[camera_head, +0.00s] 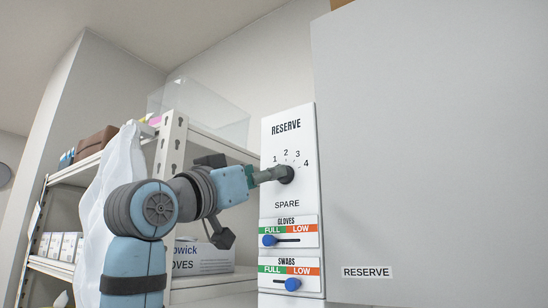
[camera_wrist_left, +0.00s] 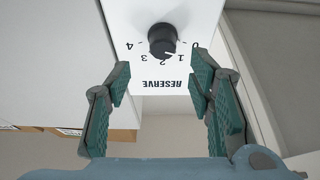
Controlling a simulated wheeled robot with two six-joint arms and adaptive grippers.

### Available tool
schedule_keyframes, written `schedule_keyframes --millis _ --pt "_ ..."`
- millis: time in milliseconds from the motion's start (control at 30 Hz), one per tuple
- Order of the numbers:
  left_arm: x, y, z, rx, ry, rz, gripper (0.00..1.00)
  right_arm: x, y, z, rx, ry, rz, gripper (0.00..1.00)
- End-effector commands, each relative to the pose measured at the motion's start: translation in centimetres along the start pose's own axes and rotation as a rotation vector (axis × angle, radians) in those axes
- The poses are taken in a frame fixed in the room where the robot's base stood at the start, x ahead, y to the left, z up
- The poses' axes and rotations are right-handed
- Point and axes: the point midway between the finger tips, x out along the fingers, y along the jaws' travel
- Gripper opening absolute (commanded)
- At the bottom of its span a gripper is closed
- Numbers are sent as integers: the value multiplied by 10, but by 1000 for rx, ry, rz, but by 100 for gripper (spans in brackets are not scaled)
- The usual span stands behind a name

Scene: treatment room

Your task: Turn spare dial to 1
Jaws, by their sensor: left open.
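The spare dial is a round black knob (camera_head: 286,174) on the white RESERVE panel (camera_head: 287,222), above the word SPARE. The numbers 1 to 4 show around its top in the head view. In the left wrist view the panel is upside down and the knob (camera_wrist_left: 162,38) carries a small pale mark on the side near 1 and 2; I cannot tell its exact setting. My left gripper (camera_head: 270,175) is in front of the knob and partly covers its left side. In the wrist view its green-padded fingers (camera_wrist_left: 165,88) are wide apart with nothing between them.
Below the dial are the GLOVES slider (camera_head: 269,240) and the SWABS slider (camera_head: 292,284), both with blue knobs. A grey cabinet side (camera_head: 430,150) stands right of the panel. A shelf unit (camera_head: 165,150) with boxes stands left, behind my left arm.

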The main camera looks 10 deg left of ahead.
Motion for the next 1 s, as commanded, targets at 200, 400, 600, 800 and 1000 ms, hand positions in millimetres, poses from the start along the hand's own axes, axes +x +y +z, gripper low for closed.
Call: schedule_keyframes --millis 200,400,600,800,1000 --pt "43 -1 -5 0 -2 -2 48 -30 2 -8 0 9 0 0" --pt "52 -2 -1 1 -1 -4 48 -33 2 -10 1 12 0 0" --pt "52 -2 0 2 0 -4 45 -32 2 -10 1 12 0 0" --pt "52 -2 0 1 0 -4 13 -32 2 -9 1 11 0 0" --pt "52 -2 0 4 -1 -3 2 -32 2 -9 1 10 0 0"
